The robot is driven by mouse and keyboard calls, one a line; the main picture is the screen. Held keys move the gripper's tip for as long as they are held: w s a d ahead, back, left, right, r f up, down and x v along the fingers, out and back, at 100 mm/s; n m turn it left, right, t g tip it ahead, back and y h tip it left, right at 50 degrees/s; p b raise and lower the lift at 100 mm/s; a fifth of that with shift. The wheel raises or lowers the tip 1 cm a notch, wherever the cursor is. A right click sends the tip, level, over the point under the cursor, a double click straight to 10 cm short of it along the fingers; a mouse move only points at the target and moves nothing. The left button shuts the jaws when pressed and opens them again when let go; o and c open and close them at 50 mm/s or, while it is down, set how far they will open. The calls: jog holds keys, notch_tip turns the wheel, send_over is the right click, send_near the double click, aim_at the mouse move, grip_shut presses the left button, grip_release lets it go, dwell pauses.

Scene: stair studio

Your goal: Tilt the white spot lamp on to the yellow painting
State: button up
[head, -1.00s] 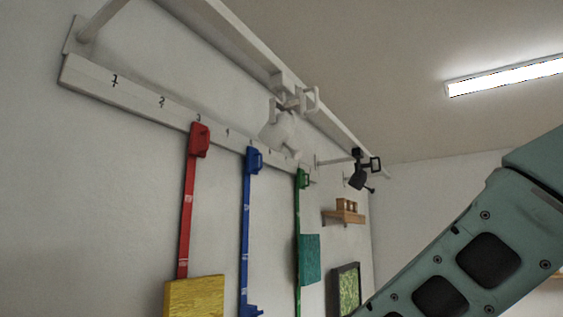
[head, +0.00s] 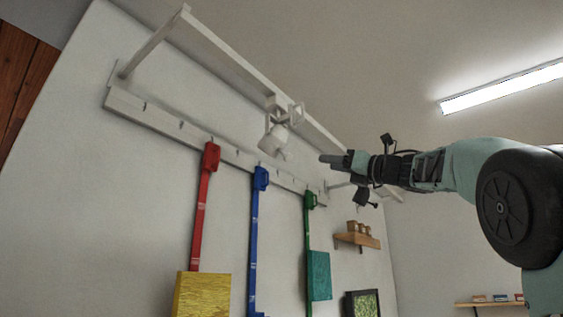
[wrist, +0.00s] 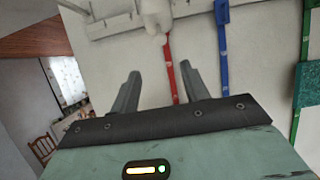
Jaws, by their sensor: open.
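The white spot lamp (head: 274,140) hangs from the white rail high on the wall, its head below a square bracket. It also shows at the top of the wrist view (wrist: 156,14), partly cut off. The yellow painting (head: 202,295) hangs on the red strap (head: 203,205), below and left of the lamp; its lower edge is out of frame. My gripper (head: 328,160) is to the right of the lamp in the head view, apart from it. In the wrist view my gripper (wrist: 160,85) has its two fingers spread with nothing between them.
A black spot lamp (head: 363,197) sits further along the rail (head: 225,58), behind my arm. Blue (head: 254,230) and green (head: 309,225) straps hang from the wall board, the green one with a teal panel (head: 319,275). A small shelf (head: 357,240) is at the right.

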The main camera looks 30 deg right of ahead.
aim_at(289, 157)
jog(key=p+x, duration=0.3)
jog(key=x, duration=0.2)
jog(key=p+x, duration=0.2)
jog(key=x, duration=0.3)
jog(key=p+x, duration=0.3)
jog(key=x, duration=0.2)
jog(key=shift+s+r+p, duration=0.15)
jog(key=shift+r+p, duration=0.1)
jog(key=shift+p, duration=0.1)
jog(key=shift+p+x, duration=0.35)
jog(key=shift+x, duration=0.4)
jog(key=shift+f, duration=0.15)
